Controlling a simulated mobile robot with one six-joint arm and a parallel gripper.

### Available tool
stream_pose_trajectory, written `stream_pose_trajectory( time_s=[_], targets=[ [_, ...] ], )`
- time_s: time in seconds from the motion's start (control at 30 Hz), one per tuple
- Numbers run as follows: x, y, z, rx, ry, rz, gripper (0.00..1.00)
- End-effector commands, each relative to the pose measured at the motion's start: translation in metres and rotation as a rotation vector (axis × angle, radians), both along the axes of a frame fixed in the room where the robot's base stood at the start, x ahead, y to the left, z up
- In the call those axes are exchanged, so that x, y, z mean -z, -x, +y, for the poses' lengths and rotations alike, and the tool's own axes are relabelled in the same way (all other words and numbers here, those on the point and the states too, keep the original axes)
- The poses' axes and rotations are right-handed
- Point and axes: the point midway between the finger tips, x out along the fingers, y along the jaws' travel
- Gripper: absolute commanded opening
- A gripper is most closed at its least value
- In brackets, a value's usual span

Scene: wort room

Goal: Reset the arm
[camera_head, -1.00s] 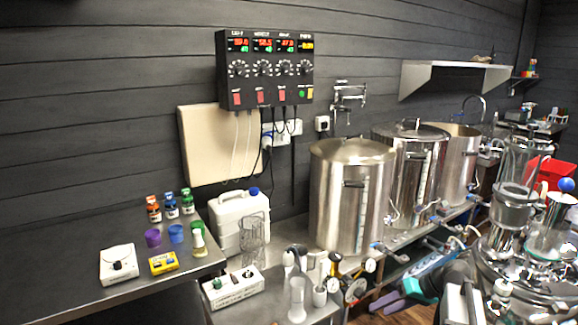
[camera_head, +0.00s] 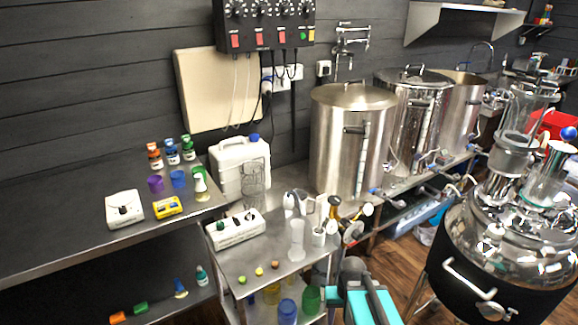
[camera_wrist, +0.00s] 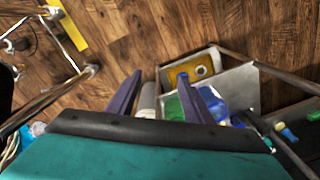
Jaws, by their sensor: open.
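My gripper (camera_wrist: 159,78) shows in the wrist view as two dark purple fingers, spread apart with nothing held between them. Beyond the fingers are the wooden floor and a metal cart or shelf (camera_wrist: 252,92) holding several coloured items. In the head view my teal and grey arm stands at the bottom, just right of the small steel table (camera_head: 230,268). The fingertips cannot be made out there.
A large glass-and-steel vessel (camera_head: 462,268) stands close on the right. Steel kettles (camera_head: 338,150) line the bench behind. The small table carries a white switch box (camera_head: 236,230) and glassware.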

Motion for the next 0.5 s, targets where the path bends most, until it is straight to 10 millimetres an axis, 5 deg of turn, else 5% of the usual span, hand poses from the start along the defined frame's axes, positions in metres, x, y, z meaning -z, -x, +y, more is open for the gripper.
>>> stream_pose_trajectory(
  time_s=[0.5],
  targets=[
    [0.067, 0.067, 0.001, -0.004, 0.017, 0.14, 0.46]
  ],
)
